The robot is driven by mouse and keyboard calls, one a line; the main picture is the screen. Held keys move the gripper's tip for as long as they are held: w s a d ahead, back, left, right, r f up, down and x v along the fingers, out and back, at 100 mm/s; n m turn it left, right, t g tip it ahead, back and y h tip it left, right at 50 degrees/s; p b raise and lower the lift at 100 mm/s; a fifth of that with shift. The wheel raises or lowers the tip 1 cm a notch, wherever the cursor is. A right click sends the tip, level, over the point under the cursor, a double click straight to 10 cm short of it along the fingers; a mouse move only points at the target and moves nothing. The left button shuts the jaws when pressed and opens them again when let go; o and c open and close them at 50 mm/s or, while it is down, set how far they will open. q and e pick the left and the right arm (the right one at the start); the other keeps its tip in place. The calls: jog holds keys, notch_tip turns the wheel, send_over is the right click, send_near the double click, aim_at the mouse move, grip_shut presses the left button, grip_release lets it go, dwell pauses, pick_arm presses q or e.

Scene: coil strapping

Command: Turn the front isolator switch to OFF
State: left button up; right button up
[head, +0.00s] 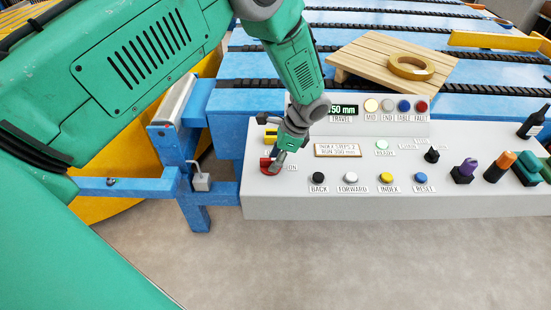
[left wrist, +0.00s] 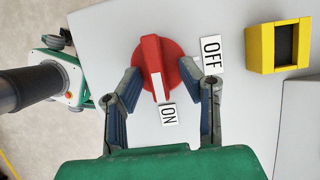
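The red isolator switch (left wrist: 158,66) is a round knob with a raised bar handle on the pale panel. The bar's white mark points to the ON label (left wrist: 168,114); the OFF label (left wrist: 210,53) is to the right. In the head view the switch (head: 266,165) is at the panel's left end, partly hidden by my left gripper (head: 279,157). In the left wrist view my left gripper (left wrist: 163,74) is open, with one finger on each side of the knob's lower part. I cannot tell whether the fingers touch it. My right gripper is not in view.
A yellow block (left wrist: 279,46) with a dark face stands beside the OFF label. The control panel (head: 350,205) carries push buttons, including the black BACK button (head: 318,177), and coloured upright items at right. A wooden pallet (head: 378,60) with a strap coil (head: 411,66) lies behind.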

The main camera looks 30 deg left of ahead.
pick_arm(q)
grip_shut()
jog(key=n, duration=0.2)
jog(key=n+g+h+b, duration=0.1)
jog(key=shift+w+a+n, duration=0.15)
jog(key=shift+n, duration=0.25)
jog(key=n, duration=0.1)
jog(key=n+h, duration=0.1)
jog(key=n, duration=0.1)
jog(key=n+b, duration=0.1)
jog(key=shift+w+a+g+h, duration=0.15)
jog(key=shift+a+g+h, duration=0.15)
jog(key=shift+g, duration=0.1)
jog(key=n, duration=0.2)
jog(key=n+h, duration=0.1)
jog(key=n, duration=0.2)
jog(key=shift+a+r+h, duration=0.15)
jog(key=shift+a+h, duration=0.05)
jog(key=shift+h, duration=0.1)
jog(key=n+h, duration=0.1)
jog(key=n, duration=0.3)
jog(key=shift+a+n+h+p, duration=0.2)
jog(key=shift+n+h+p, duration=0.1)
jog(key=shift+n+h, duration=0.1)
jog(key=shift+t, duration=0.3)
